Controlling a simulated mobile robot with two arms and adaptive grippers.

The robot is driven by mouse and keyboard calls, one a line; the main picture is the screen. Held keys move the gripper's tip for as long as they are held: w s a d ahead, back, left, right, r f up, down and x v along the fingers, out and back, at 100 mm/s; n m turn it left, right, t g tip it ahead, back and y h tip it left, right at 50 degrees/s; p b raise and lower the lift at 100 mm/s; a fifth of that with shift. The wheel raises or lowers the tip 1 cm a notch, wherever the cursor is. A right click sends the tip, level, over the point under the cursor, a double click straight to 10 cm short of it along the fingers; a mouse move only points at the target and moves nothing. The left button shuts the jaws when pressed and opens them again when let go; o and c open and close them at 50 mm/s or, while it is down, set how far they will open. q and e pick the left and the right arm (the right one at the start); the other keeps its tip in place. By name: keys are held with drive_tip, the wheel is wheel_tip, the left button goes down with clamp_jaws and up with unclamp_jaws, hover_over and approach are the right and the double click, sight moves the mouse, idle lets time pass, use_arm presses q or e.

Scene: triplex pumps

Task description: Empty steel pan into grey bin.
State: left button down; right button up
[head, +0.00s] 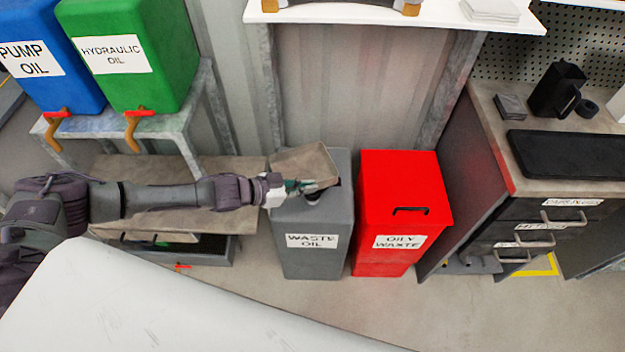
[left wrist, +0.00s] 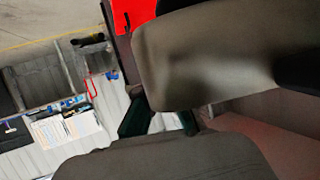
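The steel pan (head: 305,163) is over the top of the grey bin (head: 312,262) labelled "WASTE OIL", tilted with its inner face partly toward the head camera. My left gripper (head: 301,186) is at the pan's near edge and appears shut on it. In the left wrist view the pan (left wrist: 205,55) fills the upper right, right beside the dark green fingers of my left gripper (left wrist: 160,118). I cannot tell whether anything is in the pan. A dark opening in the bin's top shows just below the gripper. My right gripper is not in view.
A red "OILY WASTE" bin (head: 400,205) stands close to the right of the grey bin. A drawer cabinet (head: 530,230) is further right. Blue (head: 55,60) and green (head: 140,60) oil containers sit on a stand at left. A white shelf edge (head: 400,15) is above.

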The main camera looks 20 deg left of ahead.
use_arm(q)
drive_tip(key=a, duration=0.3)
drive_tip(key=w+a, duration=0.1)
drive_tip(key=a, duration=0.2)
drive_tip(key=w+a, duration=0.1)
drive_tip(key=a, duration=0.2)
drive_tip(key=shift+w+a+f, duration=0.1)
drive_tip(key=shift+a, duration=0.05)
